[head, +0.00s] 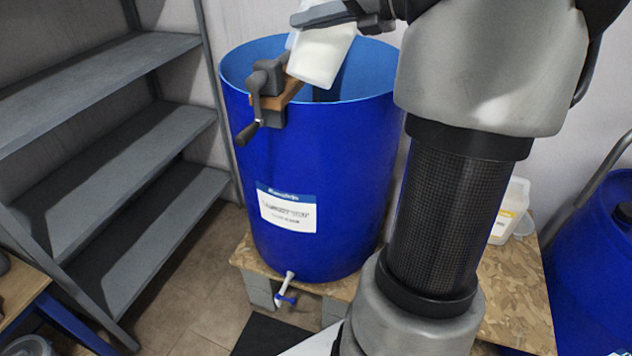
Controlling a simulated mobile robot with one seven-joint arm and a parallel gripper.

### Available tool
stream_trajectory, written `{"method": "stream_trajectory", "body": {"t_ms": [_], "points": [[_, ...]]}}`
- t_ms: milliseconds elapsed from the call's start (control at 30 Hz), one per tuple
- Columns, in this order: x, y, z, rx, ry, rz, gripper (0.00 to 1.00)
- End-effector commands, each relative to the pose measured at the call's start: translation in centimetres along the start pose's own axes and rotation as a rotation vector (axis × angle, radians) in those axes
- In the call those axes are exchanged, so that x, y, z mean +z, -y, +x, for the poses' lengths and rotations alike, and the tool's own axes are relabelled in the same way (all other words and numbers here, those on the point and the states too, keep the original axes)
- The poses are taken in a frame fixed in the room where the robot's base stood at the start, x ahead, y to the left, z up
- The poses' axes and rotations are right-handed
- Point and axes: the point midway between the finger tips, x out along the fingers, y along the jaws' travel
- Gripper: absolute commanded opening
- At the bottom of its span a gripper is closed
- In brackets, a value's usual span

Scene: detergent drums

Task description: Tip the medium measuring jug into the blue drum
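The measuring jug (322,56) is translucent white with pale contents showing through. It is tilted over the open top of the blue drum (325,150), its lower part in front of the drum's far inner wall. The drum stands upright with a white label on its front. My gripper (325,16) is at the top edge of the view, shut on the jug's upper part. The jug's top is partly hidden by the gripper and cut by the frame. I cannot see any stream from it, and the drum's contents are hidden.
A crank with a dark handle (252,118) is mounted on a wooden bar at the drum's left rim. A tap (287,290) sticks out low in front. A white container (508,208) stands on the chipboard (515,295). Empty grey shelves (110,150) are left; another blue drum (595,260) is right.

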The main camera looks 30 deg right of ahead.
Motion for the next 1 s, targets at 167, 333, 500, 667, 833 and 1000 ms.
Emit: {"method": "stream_trajectory", "body": {"t_ms": [167, 333, 500, 667, 833, 1000], "points": [[0.3, -0.2, -0.1, -0.002, 0.001, -0.007, 0.0], [1.2, -1.1, -0.5, -0.071, 0.0, -0.176, 0.0], [2.2, -1.9, -0.9, -0.172, -0.002, -0.418, 0.0], [3.0, -2.4, -1.3, -0.232, -0.004, -0.556, 0.0], [3.3, -2.5, -1.4, -0.242, -0.004, -0.576, 0.0], [3.3, -2.5, -1.4, -0.241, -0.004, -0.574, 0.0]]}}
